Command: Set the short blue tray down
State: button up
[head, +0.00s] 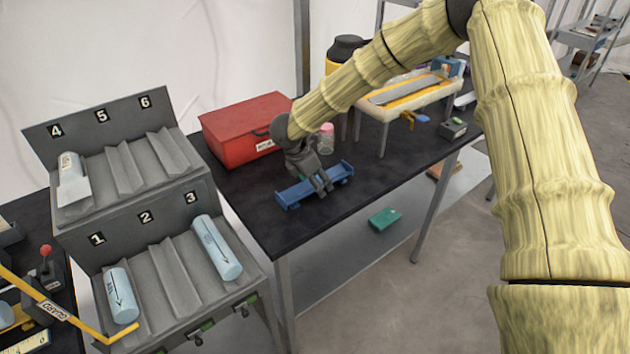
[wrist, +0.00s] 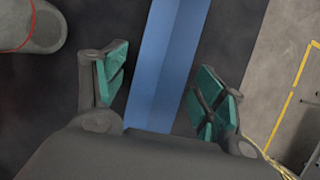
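The short blue tray (head: 293,194) is on the black bench top (head: 290,226), near its front edge, and looks level. I see no clear gap under it, though contact is hard to confirm. My gripper (head: 319,185) is right over the tray's middle, pointing down. In the wrist view, the tray (wrist: 168,60) runs between the teal finger pads of my gripper (wrist: 163,90). The fingers are spread, with dark strips of bench visible between the pads and the tray's sides. The tray's near end in that view is hidden behind the gripper body.
A stand (head: 410,95) is to the right. A numbered rack (head: 150,240) with light-blue cylinders is at left. A green box (head: 384,219) lies on the lower shelf.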

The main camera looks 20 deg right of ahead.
jog(key=shift+r, duration=0.1)
jog(key=b+v, duration=0.2)
jog(key=v, duration=1)
jog(key=shift+b, duration=0.3)
